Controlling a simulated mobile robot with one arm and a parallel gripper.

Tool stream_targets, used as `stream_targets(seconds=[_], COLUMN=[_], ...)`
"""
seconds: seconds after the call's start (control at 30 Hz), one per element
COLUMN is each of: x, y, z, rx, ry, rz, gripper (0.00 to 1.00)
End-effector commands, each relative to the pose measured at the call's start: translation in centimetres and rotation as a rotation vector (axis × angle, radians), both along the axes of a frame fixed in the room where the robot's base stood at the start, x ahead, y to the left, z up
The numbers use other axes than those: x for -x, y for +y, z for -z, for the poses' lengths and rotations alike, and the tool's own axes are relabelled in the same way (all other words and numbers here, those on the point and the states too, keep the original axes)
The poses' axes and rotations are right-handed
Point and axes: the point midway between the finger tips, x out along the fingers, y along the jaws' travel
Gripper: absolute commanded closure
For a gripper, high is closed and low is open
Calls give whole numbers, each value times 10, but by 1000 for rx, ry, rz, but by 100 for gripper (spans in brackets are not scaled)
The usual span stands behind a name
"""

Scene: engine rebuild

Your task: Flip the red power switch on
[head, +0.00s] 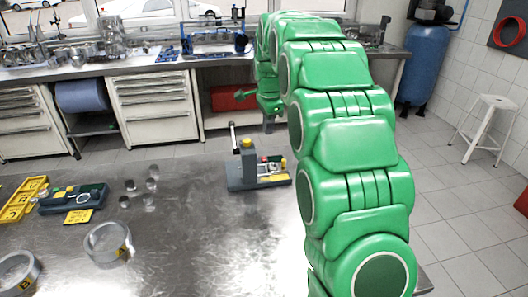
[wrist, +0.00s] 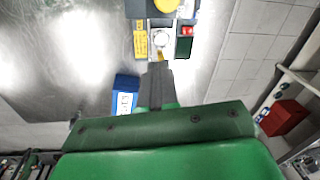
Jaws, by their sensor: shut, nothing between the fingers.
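The grey bench device (head: 240,172) stands on the metal table, with an upright post capped in yellow. In the wrist view it shows at the top (wrist: 143,20), with a yellow label, a white round part and a small red switch (wrist: 187,30) on its right side. Whether the switch is on or off is too small to tell. My gripper (wrist: 158,68) is shut and empty. Its tips point at the device's near edge in the picture, below and left of the red switch. Contact cannot be told. In the head view my green arm reaches out beyond the device.
A blue block with a white label (wrist: 125,95) lies left of my fingers in the wrist view. On the table's left are a yellow tray (head: 22,200), a dark tray (head: 75,199), small metal cylinders (head: 150,184) and ring A (head: 106,242). The table's middle is clear.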

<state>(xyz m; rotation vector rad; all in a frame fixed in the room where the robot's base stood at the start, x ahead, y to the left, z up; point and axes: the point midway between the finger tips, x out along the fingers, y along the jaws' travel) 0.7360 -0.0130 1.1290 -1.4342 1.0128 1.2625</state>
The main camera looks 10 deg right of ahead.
Motion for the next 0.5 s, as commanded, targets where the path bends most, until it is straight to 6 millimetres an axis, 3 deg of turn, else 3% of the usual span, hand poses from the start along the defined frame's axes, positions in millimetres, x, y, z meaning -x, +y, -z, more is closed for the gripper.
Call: stream_targets(seconds=[0.2,0.5], x=[-38,-66], y=[-2,-3], z=[13,24], rx=[-15,-30], ry=[-23,-43], rz=[112,205], gripper=[100,100])
